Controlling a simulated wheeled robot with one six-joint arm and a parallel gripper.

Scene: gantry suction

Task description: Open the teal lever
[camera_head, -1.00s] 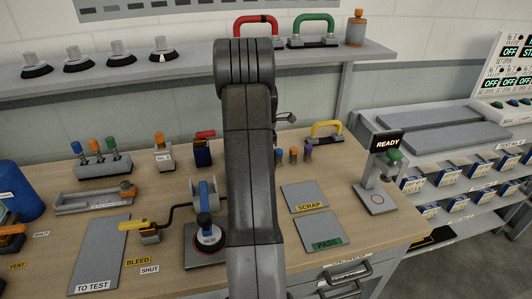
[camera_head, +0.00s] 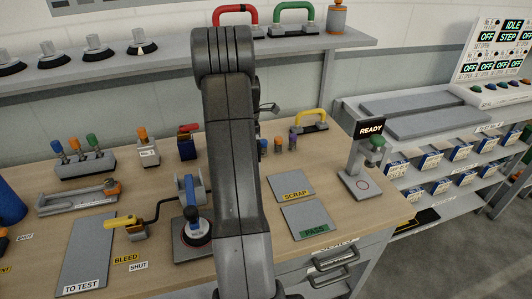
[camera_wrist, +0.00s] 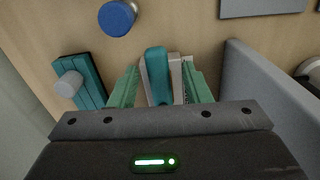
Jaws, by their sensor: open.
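In the wrist view a teal lever (camera_wrist: 157,75) with a rounded end stands up from a pale block (camera_wrist: 178,72). It lies between the two green fingers of my gripper (camera_wrist: 162,82). The fingers are apart, one on each side of the lever; whether either touches it I cannot tell. In the head view my arm covers the middle of the bench, and I make out neither the teal lever nor my fingers there.
In the wrist view a teal block with a grey knob (camera_wrist: 69,84) is at left, a blue round cap (camera_wrist: 117,17) above, and a grey wall (camera_wrist: 250,85) at right. The head view shows a yellow-handled BLEED lever (camera_head: 120,221) and the PASS plate (camera_head: 307,219) on the bench.

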